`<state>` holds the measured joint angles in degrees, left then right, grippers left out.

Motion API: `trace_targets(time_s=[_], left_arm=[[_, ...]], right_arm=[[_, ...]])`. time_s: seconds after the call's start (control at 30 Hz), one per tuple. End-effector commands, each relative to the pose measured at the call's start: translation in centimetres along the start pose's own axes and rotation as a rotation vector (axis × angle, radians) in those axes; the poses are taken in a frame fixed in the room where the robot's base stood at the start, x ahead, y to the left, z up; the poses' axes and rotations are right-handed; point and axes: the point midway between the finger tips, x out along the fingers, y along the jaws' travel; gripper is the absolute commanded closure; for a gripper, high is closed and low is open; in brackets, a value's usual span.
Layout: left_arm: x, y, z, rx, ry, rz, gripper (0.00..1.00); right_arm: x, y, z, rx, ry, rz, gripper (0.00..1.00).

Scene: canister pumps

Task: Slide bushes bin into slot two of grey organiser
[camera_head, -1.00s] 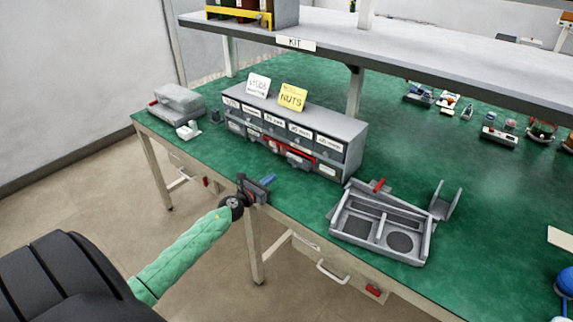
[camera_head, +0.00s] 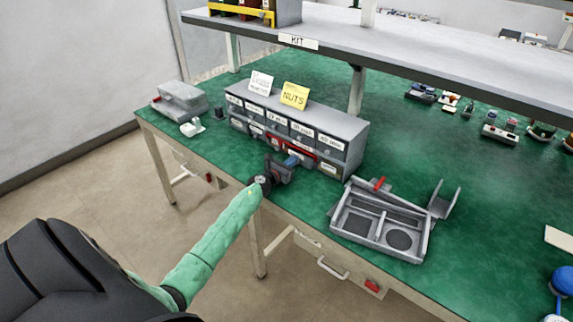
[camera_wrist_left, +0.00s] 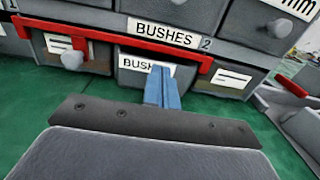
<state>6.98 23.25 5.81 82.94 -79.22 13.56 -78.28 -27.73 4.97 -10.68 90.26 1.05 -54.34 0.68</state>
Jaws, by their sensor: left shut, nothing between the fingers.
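The grey organiser (camera_head: 345,135) stands on the green bench with labelled drawer fronts in rows. In the left wrist view, a "BUSHES 2" label (camera_wrist_left: 165,34) sits on it above a red bar (camera_wrist_left: 100,32). Below this bar, the bushes bin (camera_wrist_left: 130,76) shows its grey front with a partly covered "BUSH" label. It sits in the lower-row opening; how deep it is I cannot tell. My left gripper (camera_head: 292,161) is shut and empty in front of the lower row. Its blue fingertips (camera_wrist_left: 162,88) overlap the bin's front; contact is unclear. My right gripper is not in view.
A grey divided tray (camera_head: 380,225) with a red-handled part lies right of the organiser. A grey device (camera_head: 180,100) stands to its left. The "NUTS" card (camera_head: 295,95) stands on top. A shelf (camera_head: 420,60) overhangs behind. The bench's front edge is near my arm.

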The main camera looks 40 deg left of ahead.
Motion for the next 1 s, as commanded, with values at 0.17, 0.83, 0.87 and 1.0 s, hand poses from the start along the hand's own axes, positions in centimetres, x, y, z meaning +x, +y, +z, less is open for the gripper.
trace_targets(time_s=[0.17, 0.83, 0.87, 1.0], left_arm=[[1.2, 0.0, 0.0, -0.001, 0.0, 0.001, 1.0], [2.8, 0.0, -0.3, 0.001, -0.001, -0.001, 1.0], [3.1, 0.0, -0.3, 0.001, 0.0, -0.001, 1.0], [4.5, 0.0, -0.2, 0.001, -0.001, -0.001, 1.0]], right_arm=[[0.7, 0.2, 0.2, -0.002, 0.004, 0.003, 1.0], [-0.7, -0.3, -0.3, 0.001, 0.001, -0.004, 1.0], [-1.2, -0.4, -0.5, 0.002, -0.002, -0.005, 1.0], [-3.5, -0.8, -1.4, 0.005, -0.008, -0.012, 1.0]])
